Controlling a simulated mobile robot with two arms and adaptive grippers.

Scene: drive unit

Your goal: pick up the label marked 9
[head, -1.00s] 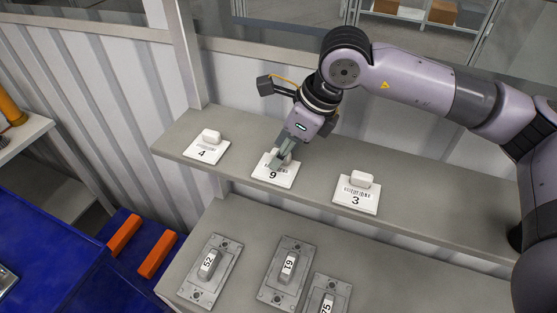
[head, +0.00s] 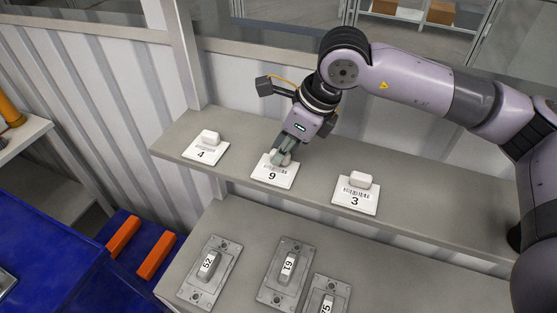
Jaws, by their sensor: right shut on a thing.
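The label marked 9 (head: 274,176) is a white plate with a barcode and a small white block on its back part. It sits on the grey upper shelf, between the labels marked 4 and 3. My right gripper (head: 281,158) comes down from above and is shut on the block of the label marked 9. The fingers hide part of the block. I cannot tell any gap between the label and the shelf. My left gripper is not in view.
The label marked 4 (head: 206,152) stands to the left and the label marked 3 (head: 356,197) to the right on the upper shelf (head: 440,205). Grey numbered units (head: 286,272) lie on the lower surface. A blue container (head: 50,240) with orange bars (head: 157,256) is at lower left.

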